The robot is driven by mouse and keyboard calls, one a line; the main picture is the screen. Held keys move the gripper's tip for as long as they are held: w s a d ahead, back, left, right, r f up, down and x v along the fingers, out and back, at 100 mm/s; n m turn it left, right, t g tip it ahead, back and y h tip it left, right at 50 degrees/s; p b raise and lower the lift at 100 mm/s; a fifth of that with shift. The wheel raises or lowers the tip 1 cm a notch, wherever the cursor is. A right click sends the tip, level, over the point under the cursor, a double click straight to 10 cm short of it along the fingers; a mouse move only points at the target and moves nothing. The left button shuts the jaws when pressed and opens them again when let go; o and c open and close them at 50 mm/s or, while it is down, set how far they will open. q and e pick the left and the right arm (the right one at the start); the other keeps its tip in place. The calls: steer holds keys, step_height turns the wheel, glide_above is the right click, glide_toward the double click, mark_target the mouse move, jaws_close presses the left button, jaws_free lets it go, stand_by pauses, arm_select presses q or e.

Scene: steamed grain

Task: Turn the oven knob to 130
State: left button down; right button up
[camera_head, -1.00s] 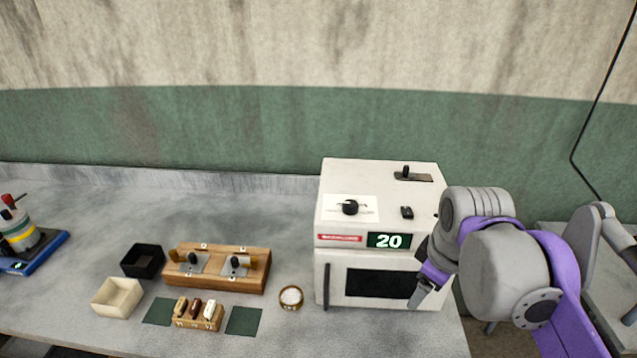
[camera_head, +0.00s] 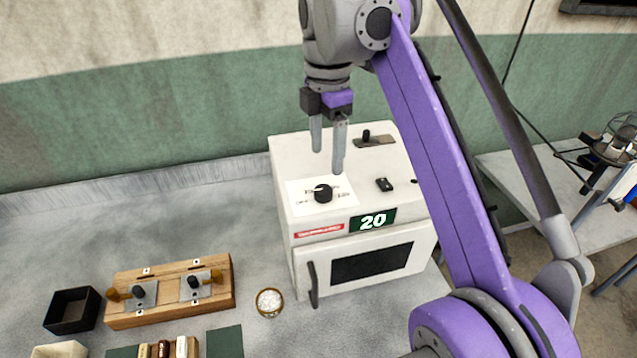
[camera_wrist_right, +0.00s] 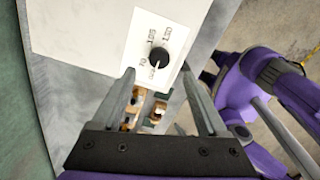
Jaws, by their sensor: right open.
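The white oven (camera_head: 300,225) stands on the grey bench, with a display (camera_head: 373,220) reading 20. Its black knob (camera_head: 323,193) sits on a white label on the oven's top. In the right wrist view the knob (camera_wrist_right: 159,58) shows with printed marks around it, too small to read surely. My right gripper (camera_head: 328,162) points down above the oven top, near the knob and apart from it. Its two fingers (camera_wrist_right: 165,95) are spread with nothing between them, and the knob appears beyond the tips. My left gripper is not in view.
A black slider or lever (camera_head: 376,139) and a small black switch (camera_head: 384,184) are also on the oven top. A wooden block with knobs (camera_head: 170,315), a small bowl (camera_head: 269,302) and a black box (camera_head: 73,311) stand at left.

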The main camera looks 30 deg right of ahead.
mark_target(325, 188)
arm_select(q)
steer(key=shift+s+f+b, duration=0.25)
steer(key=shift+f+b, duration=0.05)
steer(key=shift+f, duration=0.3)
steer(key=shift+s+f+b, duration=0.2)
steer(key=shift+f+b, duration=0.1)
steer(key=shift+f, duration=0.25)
arm_select(e)
step_height(325, 188, down, 8)
steer(key=shift+f, duration=0.2)
jaws_close()
